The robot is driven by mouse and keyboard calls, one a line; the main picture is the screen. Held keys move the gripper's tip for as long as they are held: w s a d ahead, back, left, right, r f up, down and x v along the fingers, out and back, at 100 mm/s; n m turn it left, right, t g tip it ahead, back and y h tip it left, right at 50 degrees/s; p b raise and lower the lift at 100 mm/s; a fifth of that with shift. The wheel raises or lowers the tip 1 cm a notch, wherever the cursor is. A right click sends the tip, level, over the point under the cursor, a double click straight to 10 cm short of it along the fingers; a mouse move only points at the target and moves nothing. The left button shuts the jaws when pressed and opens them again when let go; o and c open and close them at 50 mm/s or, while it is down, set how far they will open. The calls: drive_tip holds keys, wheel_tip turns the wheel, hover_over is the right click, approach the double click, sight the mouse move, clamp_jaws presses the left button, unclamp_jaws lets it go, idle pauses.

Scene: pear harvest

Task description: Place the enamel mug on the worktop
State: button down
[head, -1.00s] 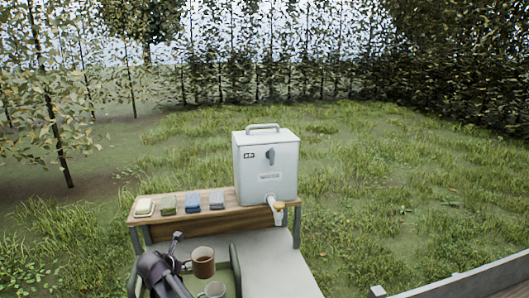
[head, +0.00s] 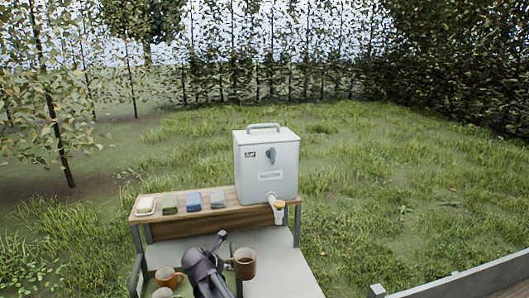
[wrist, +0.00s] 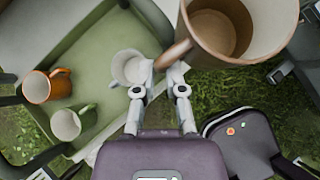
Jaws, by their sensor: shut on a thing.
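In the wrist view my gripper (wrist: 167,62) is shut on the handle of this mug (wrist: 275,22), with the cup body to the right. In the head view the mug is in front of the pale worktop (head: 282,246), right of my dark wrist. Its base is hidden, so I cannot tell the gap beneath it. The green tray (wrist: 105,45) lies left of the mug in the wrist view.
An orange mug (wrist: 38,87), a green mug (wrist: 66,124) and a white mug (wrist: 128,66) are in or by the tray. The right of the worktop looks clear.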

drive_tip(key=s+d+m+g+h, duration=0.1)
drive_tip(key=s+d+m+h, duration=0.2)
drive_tip(key=d, duration=1.2)
drive_tip(key=s+d+m+g, duration=0.2)
drive_tip(key=s+d, duration=0.3)
drive_tip(key=d, duration=1)
wheel_tip(320, 180, down, 9)
drive_tip(key=b, duration=0.9)
drive_tip(key=shift+s+d, duration=0.15)
drive_tip(key=shift+d, duration=0.1)
drive_tip(key=shift+a, duration=0.15)
drive_tip(key=w+a+n+t+y, duration=0.1)
drive_tip(key=w+a+n, duration=0.1)
drive_tip(key=a, duration=1.5)
drive_tip(key=w+a+f+n+t+y+b, duration=0.1)
drive_tip(key=w+a+n+t+y, duration=0.1)
drive_tip(key=a, duration=1.5)
drive_tip(key=shift+w+a+n, duration=0.4)
drive_tip(key=shift+w+n, duration=0.4)
drive_tip(key=shift+w, duration=0.5)
